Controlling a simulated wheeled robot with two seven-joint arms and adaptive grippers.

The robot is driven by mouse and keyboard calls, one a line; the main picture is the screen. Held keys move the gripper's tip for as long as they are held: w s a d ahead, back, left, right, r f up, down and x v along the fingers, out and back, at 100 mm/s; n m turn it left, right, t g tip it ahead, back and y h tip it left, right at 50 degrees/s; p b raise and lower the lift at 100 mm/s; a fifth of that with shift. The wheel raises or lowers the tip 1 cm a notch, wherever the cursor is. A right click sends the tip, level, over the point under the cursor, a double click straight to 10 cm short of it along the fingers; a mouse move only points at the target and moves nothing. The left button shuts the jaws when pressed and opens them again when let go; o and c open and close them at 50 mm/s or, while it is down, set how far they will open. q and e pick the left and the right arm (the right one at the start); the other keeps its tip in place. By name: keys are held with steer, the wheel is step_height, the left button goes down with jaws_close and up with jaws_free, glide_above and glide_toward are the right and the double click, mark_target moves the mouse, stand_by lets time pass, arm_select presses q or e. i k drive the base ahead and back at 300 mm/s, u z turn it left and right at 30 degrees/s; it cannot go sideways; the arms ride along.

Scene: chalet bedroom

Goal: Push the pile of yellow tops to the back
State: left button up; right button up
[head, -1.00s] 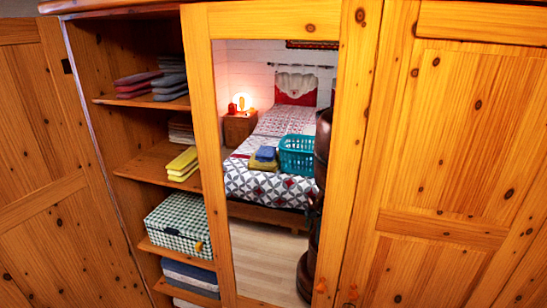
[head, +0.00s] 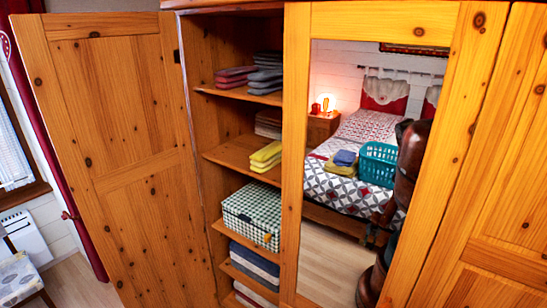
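The pile of yellow tops (head: 266,156) lies folded on a middle shelf (head: 232,152) of the open wardrobe section, near the shelf's front edge and close to the mirror door. A brown folded pile (head: 268,123) sits behind it on the same shelf. Neither of my grippers shows directly. The mirror shows a dark brown part of my own body, but no gripper can be made out in it.
The left wardrobe door (head: 115,150) stands open. The mirror door (head: 300,200) borders the shelves on the right. Other shelves hold pink piles (head: 236,75), grey piles (head: 266,80), a checked box (head: 252,215) and blue folded cloth (head: 254,262). A chair (head: 20,278) stands lower left.

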mark_target(265, 159)
steer(key=z, duration=0.55)
steer(key=i, duration=1.5)
steer(key=u, duration=0.4)
